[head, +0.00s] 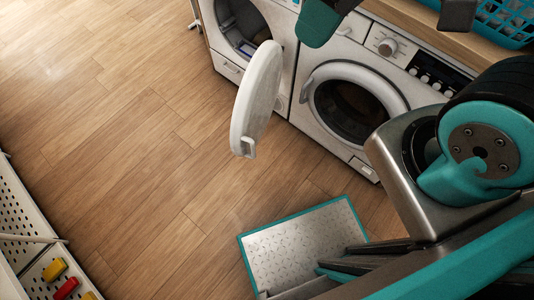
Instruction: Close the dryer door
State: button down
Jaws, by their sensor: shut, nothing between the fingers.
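The open round white door (258,95) stands swung out from the left white machine (284,30), over the floor. It is seen nearly edge-on, with a small handle or latch (246,148) at its lower end. The opening of the left machine (238,28) is uncovered and shows a dark drum. I take this machine as the dryer; no label is readable. Teal and dark parts of my arm cross the top and right of the view.
A second white machine (390,75) stands to the right with its round dark door (348,105) shut. A blue basket (505,22) sits on the wooden top (420,22) above it. A perforated white rack (25,215) with coloured items is at lower left. The wooden floor (120,110) between is clear.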

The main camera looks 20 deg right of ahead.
aim_at(258, 92)
jog(key=k, duration=1)
jog(key=z, duration=0.45)
jog(key=i, duration=0.7)
jog(key=u, duration=0.3)
